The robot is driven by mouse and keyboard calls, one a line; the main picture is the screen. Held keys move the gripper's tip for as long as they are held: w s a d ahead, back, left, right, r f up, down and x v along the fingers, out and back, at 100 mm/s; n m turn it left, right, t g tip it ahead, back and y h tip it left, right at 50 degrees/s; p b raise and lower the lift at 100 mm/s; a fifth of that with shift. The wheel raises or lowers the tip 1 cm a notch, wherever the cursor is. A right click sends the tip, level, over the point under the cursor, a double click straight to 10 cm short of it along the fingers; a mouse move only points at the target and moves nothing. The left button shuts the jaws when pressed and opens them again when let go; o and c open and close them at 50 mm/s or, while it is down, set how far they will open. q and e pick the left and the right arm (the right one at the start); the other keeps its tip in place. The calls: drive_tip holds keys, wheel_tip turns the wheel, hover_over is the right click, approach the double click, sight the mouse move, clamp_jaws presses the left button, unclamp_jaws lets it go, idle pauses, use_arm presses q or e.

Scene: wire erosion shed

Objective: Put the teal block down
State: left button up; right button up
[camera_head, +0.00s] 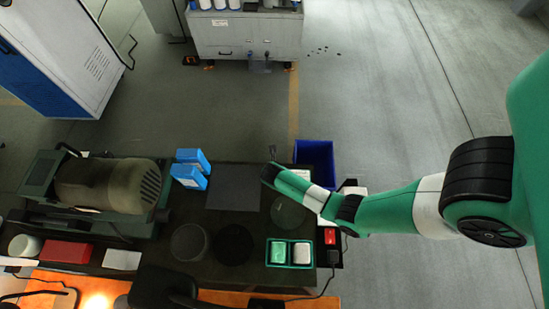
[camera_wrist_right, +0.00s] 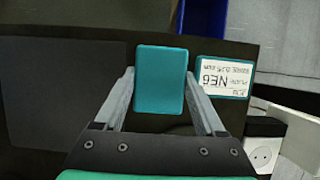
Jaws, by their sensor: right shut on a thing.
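The teal block (camera_wrist_right: 161,80) is upright between the fingers of my right gripper (camera_wrist_right: 162,100) in the right wrist view. The fingers are shut on its two sides. It is over the dark bench top; I cannot tell whether it touches it. In the head view my right arm reaches in from the right and its end (camera_head: 271,165) is over the back edge of the dark bench (camera_head: 160,262). The block cannot be made out there. My left gripper is not in view.
A labelled teal-edged plate (camera_wrist_right: 224,78) lies right of the block. A blue bin (camera_head: 314,153) stands behind. Blue boxes (camera_head: 189,170), a dark grey square (camera_head: 233,187), round pads (camera_head: 190,242) and a two-pocket green tray (camera_head: 290,264) are on the bench. A motor-like machine (camera_head: 108,185) fills the left.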

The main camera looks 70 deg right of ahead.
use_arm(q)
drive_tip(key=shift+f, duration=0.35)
use_arm(e)
drive_tip(key=shift+w+f, duration=0.1)
drive_tip(key=shift+f, duration=0.85)
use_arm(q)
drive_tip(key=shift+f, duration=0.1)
use_arm(e)
drive_tip(key=shift+f, duration=0.1)
drive_tip(key=o, duration=1.2)
drive_tip(key=shift+c, duration=0.2)
drive_tip(key=shift+a+r, duration=0.15)
drive_tip(key=shift+r, duration=0.25)
use_arm(q)
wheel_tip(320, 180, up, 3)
drive_tip(key=p, duration=0.3)
use_arm(e)
drive_tip(key=v, duration=1.1)
drive_tip(key=shift+r, duration=0.2)
